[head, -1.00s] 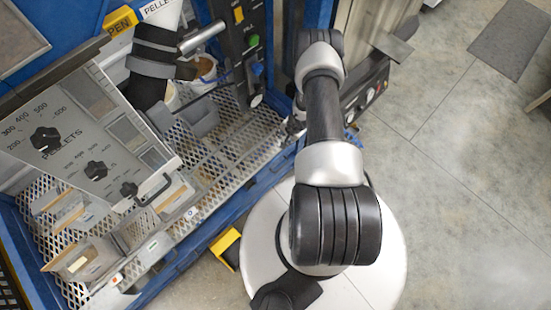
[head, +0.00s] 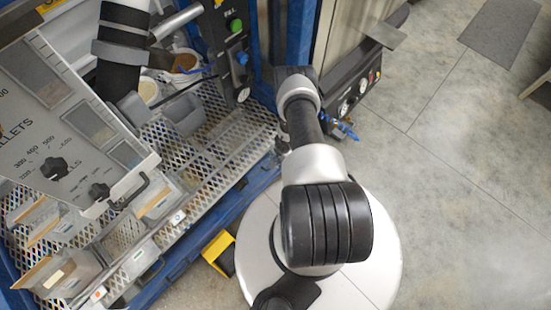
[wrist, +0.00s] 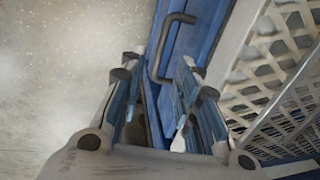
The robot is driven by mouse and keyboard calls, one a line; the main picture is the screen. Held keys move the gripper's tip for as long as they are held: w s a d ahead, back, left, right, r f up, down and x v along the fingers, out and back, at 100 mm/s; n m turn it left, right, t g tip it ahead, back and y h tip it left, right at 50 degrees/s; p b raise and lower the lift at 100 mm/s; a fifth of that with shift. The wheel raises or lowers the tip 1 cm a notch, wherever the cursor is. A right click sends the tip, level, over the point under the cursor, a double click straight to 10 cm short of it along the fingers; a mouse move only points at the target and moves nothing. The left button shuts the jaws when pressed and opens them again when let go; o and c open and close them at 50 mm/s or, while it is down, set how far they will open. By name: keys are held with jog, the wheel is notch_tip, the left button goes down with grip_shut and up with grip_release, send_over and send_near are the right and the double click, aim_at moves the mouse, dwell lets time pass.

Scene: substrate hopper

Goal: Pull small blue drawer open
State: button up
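In the wrist view a narrow blue drawer front (wrist: 208,28) carries a dark bent bar handle (wrist: 163,45). My gripper (wrist: 159,62) is open, with one finger on the left over the floor and the other on the right over the blue face. The handle lies beyond the fingertips and between them in the picture; nothing is seen between the fingers that they grip. Whether a finger touches the blue face I cannot tell. In the head view my arm hides the gripper, and I cannot make out the drawer there.
White perforated mesh (wrist: 262,75) lies right of the blue face; bare floor (wrist: 75,50) lies left. In the head view a grey dial panel (head: 70,125), clear bins (head: 75,270) and a blue frame (head: 190,262) fill the left. Gauges (head: 355,92) stand beyond my arm. The right floor is open.

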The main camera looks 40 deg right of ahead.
jog(key=shift+w+f+b, duration=0.2)
jog(key=shift+f+b, duration=0.6)
jog(key=shift+f, duration=0.15)
jog(key=shift+w+f+b, duration=0.15)
jog(key=shift+f+b, duration=0.65)
jog(key=shift+f, duration=0.2)
jog(key=shift+w+f+b, duration=0.2)
jog(key=shift+f+b, duration=0.6)
jog(key=shift+f, duration=0.15)
jog(key=shift+c, duration=0.4)
grip_shut()
